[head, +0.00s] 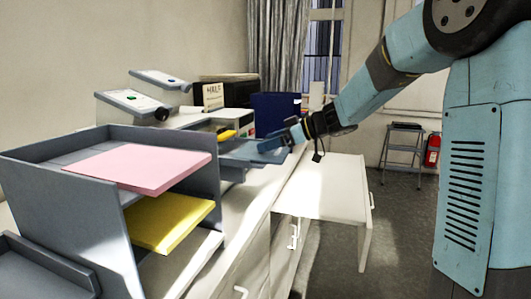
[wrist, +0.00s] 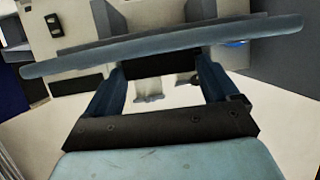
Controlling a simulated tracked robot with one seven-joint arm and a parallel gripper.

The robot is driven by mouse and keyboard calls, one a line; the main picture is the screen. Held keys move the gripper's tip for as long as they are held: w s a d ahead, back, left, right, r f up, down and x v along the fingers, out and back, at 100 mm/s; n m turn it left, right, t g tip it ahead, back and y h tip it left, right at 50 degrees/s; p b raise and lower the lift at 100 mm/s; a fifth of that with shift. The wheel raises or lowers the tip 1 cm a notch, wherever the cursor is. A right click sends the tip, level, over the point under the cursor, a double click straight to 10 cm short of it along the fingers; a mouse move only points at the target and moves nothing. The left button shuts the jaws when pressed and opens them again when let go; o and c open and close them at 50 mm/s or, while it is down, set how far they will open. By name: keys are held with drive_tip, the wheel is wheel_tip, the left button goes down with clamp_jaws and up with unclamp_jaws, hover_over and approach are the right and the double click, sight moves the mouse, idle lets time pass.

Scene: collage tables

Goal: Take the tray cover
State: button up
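A flat blue-grey plate (head: 255,152), which looks like the tray cover, sits at the counter's edge beyond the paper rack in the head view. In the wrist view the plate (wrist: 90,57) runs edge-on across the picture, slightly tilted. My gripper (head: 284,141) is at its right end in the head view. In the wrist view the two blue fingers of my gripper (wrist: 162,76) stand apart, with a dark block (wrist: 160,66) between their tips, against the plate's near side. I cannot tell whether the fingers press on it. Their very tips are hidden.
A grey rack (head: 70,180) with pink (head: 140,166) and yellow paper (head: 168,222) stands at the near left on the white counter. Small devices (head: 130,103) and a dark blue box (head: 275,112) are behind. A lower white table (head: 325,190) is at the right, its top clear.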

drive_tip(key=c, duration=0.7)
drive_tip(key=shift+o, duration=0.2)
